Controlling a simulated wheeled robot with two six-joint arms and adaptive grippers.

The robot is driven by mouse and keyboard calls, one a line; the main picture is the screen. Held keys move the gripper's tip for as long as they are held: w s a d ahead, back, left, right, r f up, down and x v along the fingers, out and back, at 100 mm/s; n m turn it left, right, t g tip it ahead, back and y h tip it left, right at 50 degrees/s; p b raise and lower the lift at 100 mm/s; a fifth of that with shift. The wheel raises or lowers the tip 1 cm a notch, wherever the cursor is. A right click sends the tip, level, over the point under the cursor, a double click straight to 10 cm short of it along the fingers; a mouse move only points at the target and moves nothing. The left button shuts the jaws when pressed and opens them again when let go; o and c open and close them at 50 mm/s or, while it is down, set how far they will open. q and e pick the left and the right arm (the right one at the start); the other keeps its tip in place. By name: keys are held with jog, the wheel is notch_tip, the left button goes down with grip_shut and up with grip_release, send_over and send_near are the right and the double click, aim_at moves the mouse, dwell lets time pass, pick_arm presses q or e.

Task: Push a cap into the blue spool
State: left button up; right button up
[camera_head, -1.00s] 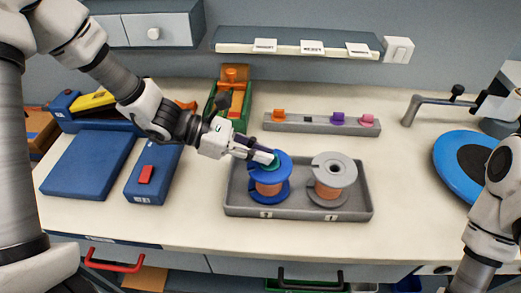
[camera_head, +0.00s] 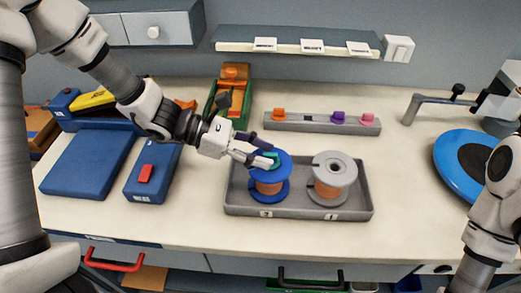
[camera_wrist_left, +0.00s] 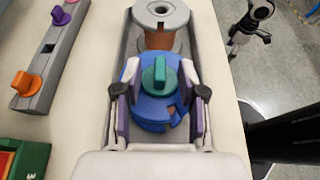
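The blue spool (camera_head: 285,170), wound with copper-coloured wire, stands upright at the left of a grey tray (camera_head: 345,216). A green cap (camera_head: 273,158) sits at the centre of its top; it also shows in the left wrist view (camera_wrist_left: 159,76). How deep the cap sits is hard to tell. My left gripper (camera_head: 268,152) is over the spool, its fingers spread on either side of the cap with gaps between. In the left wrist view the gripper (camera_wrist_left: 160,88) is open and holds nothing. My right arm shows at the right edge; its gripper is out of view.
A grey spool (camera_head: 334,168) stands in the tray's right half. Behind, a rack (camera_head: 305,124) holds orange (camera_head: 278,114), purple (camera_head: 338,117) and pink (camera_head: 368,119) caps. A blue disc (camera_head: 450,165) lies at right, blue boxes (camera_head: 88,165) at left. The counter's front is clear.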

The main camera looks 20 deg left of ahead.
pick_arm(q)
jog(key=v, duration=1.2)
dwell(0.4)
